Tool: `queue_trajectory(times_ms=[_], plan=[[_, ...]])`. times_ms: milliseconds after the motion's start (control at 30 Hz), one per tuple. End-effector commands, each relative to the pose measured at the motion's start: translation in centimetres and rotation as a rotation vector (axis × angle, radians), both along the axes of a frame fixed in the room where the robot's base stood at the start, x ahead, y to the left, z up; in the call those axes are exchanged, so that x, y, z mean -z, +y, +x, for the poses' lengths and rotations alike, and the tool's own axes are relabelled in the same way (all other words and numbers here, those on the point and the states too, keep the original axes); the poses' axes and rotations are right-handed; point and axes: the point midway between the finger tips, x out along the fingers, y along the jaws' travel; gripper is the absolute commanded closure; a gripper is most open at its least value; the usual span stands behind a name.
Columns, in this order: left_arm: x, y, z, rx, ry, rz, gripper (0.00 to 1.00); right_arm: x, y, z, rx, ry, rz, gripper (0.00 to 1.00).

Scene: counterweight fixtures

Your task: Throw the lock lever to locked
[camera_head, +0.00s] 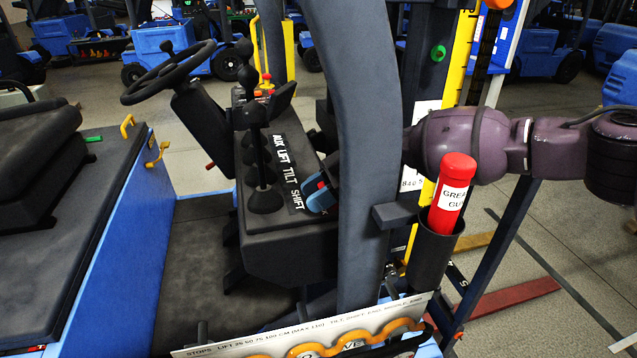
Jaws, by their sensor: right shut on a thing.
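My right arm (465,145) comes in from the right and passes behind the grey pillar (362,130). Part of my right gripper (322,192) shows past the pillar's left edge, blue with a red spot, beside the label strip of the lever console (290,245). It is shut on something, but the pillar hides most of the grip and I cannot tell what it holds. Black levers with ball knobs (247,77) stand on the console, left of the gripper. No lever here can be clearly made out as the lock lever. My left gripper is out of view.
A red grease tube (452,190) stands in a black holder (437,245) on the pillar, just below my right arm. A steering wheel (168,72) and a seat (35,150) are at left. A white sign (300,340) crosses the front. Blue vehicles stand behind.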

Motion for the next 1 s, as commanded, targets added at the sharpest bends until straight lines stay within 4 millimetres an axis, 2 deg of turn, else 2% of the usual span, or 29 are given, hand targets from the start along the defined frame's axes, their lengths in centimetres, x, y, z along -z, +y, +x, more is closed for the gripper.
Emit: queue_trajectory(times_ms=[300, 733, 767, 900, 1000], plan=[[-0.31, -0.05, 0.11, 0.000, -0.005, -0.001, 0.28, 0.31, 0.25, -0.07, 0.000, -0.026, -0.081, 0.86], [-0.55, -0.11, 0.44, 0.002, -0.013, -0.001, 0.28, 0.34, 0.28, -0.08, 0.000, -0.028, -0.087, 0.86], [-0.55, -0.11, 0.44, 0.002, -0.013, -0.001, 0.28, 0.34, 0.28, -0.08, 0.000, -0.028, -0.087, 0.58], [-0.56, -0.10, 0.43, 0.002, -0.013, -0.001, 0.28, 0.34, 0.28, -0.08, 0.000, -0.028, -0.087, 0.37], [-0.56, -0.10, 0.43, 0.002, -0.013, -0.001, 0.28, 0.34, 0.28, -0.08, 0.000, -0.028, -0.087, 0.37]])
